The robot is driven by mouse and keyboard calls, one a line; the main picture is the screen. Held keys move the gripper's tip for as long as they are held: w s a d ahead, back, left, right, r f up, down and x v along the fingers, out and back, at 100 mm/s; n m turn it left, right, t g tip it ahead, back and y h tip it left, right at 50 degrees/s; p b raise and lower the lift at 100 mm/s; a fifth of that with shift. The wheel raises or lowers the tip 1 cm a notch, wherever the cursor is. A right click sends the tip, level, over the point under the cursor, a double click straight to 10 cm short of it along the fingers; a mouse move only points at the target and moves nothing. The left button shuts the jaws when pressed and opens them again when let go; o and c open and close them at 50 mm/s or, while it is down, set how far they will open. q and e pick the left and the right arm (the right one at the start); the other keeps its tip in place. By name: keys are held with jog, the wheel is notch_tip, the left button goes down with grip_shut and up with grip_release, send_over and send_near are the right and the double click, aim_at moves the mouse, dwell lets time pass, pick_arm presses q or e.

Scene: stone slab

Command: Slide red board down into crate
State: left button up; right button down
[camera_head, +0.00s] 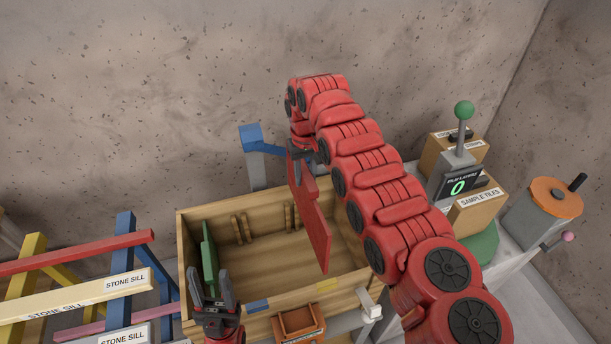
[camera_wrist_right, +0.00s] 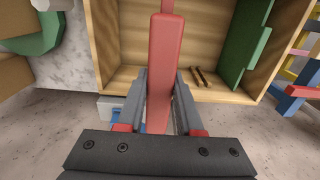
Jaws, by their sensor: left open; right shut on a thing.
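The red board (camera_head: 315,225) hangs tilted over the wooden crate (camera_head: 185,235) in the head view. My right gripper (camera_head: 298,156) is shut on its upper end, near the crate's back wall. In the right wrist view the board (camera_wrist_right: 163,60) runs between the two fingers of my right gripper (camera_wrist_right: 160,95) and out over the open crate (camera_wrist_right: 105,40). How deep its lower end reaches I cannot tell. My left gripper (camera_head: 214,290) is open and empty at the crate's front left corner.
A green board (camera_head: 209,255) stands at the crate's left side, with slot strips (camera_head: 240,228) on the back wall. Stone sill bars (camera_head: 75,303) lie left; a lever stand (camera_head: 462,150) and sample tiles box (camera_head: 478,203) stand right.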

aim_at(305, 196)
jog(key=shift+b, duration=0.65)
dwell(0.8)
jog(key=shift+f, duration=0.1)
jog(key=shift+f+b, duration=0.95)
jog(key=shift+f, duration=0.65)
jog(key=shift+b, duration=0.3)
dwell(0.3)
jog(key=shift+f+b, duration=1.1)
jog(key=shift+f, duration=1.35)
jog(key=shift+s+b, duration=0.15)
jog(key=shift+b, duration=0.6)
